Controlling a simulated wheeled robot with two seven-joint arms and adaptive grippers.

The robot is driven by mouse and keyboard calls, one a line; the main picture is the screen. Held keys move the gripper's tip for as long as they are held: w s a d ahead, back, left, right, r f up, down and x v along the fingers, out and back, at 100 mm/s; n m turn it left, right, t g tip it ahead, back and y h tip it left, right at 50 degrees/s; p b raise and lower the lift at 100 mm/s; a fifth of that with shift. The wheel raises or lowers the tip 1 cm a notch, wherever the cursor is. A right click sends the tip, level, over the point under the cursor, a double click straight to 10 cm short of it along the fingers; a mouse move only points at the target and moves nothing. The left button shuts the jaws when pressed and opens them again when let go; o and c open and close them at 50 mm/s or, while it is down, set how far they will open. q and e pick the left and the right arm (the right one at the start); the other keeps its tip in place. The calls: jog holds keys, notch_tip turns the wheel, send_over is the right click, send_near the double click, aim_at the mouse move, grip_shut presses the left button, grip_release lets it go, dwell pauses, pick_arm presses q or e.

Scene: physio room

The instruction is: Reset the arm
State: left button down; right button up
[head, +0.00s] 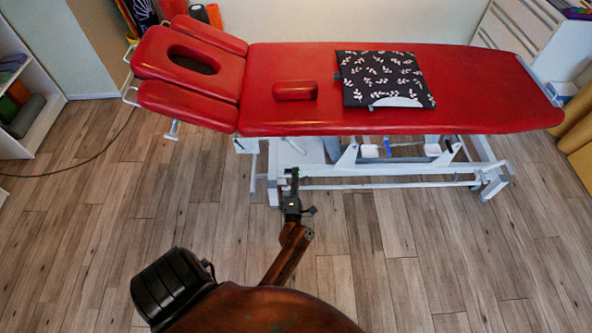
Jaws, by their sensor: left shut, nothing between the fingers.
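My left gripper (294,182) is shut and empty. It hangs in front of the near long side of the red treatment table (490,90), over the wooden floor in the picture, close to the table's white frame. I cannot tell whether it touches the frame. My left arm runs down from it toward the bottom of the view. My right gripper is out of view.
On the table lie a small red bolster (295,90) and a black cushion with white leaves (381,78). The table's white metal frame (400,183) stands behind the gripper. A cable (75,165) lies on the left floor. The wooden floor at right is clear.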

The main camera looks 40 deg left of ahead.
pick_arm(q)
jog(key=shift+s+d+f, duration=0.35)
jog(key=shift+d+f, duration=0.05)
jog(key=shift+f, duration=0.05)
jog(key=s+d+f+m+g+h+p, duration=0.1)
jog(key=s+d+f+m+h+p, duration=0.1)
jog(key=s+d+f+m+h, duration=0.45)
jog(key=s+d+f+m+g+h+p, duration=0.15)
jog(key=s+f+m, duration=0.3)
jog(key=f, duration=0.45)
jog(key=s+d+f+m+g+h+p, duration=0.1)
jog(key=s+d+f+m+h+p, duration=0.25)
jog(key=d+f+m, duration=0.35)
jog(key=s+f+m+g+h+p, duration=0.1)
jog(key=s+f+m+g, duration=0.3)
jog(key=s, duration=0.8)
jog(key=s+f+m+g+h+p, duration=0.1)
jog(key=s+f+m+g, duration=0.1)
jog(key=s+f, duration=0.7)
jog(key=s+a+m+g+p, duration=0.2)
jog(key=s+m+g, duration=0.3)
jog(key=s, duration=1.7)
jog(key=shift+s+r+y, duration=0.3)
jog(key=shift+s+y, duration=0.1)
jog(key=shift+y, duration=0.05)
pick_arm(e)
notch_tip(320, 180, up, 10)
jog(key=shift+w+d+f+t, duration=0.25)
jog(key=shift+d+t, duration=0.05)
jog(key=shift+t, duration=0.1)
